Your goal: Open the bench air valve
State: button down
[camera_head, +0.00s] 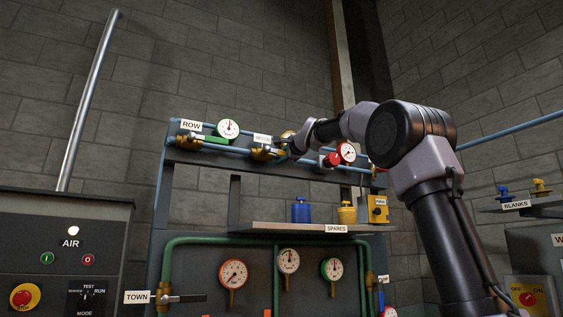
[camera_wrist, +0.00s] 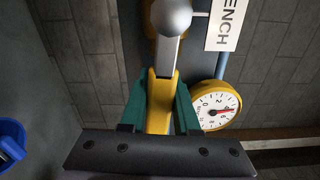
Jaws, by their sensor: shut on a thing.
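The bench air valve has a brass body (camera_head: 262,154) on the upper blue pipe of the panel, below a small white label (camera_head: 262,138). In the wrist view the label (camera_wrist: 232,22) reads "ENCH", cut off at the edge. The valve's yellow lever (camera_wrist: 162,88) runs down from a silver rounded end (camera_wrist: 171,18). My gripper (camera_wrist: 160,105) has its green fingers shut on either side of the yellow lever. In the head view my gripper (camera_head: 286,147) is at the valve and hides most of the lever. I cannot tell the lever's angle to its pipe.
A yellow-rimmed gauge (camera_wrist: 216,106) sits close beside the lever, its red needle to the right. The ROW valve's green lever (camera_head: 205,138) is to the left; a red valve (camera_head: 332,160) is to the right. The spares shelf (camera_head: 300,228) is below.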

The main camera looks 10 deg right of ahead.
jog(key=shift+r+n, duration=0.35)
jog(key=shift+n, duration=0.15)
jog(key=c, duration=0.6)
grip_release()
jog(key=shift+c, duration=0.2)
jog(key=v, duration=1)
jog(key=shift+s+d, duration=0.15)
jog(key=shift+s, duration=0.25)
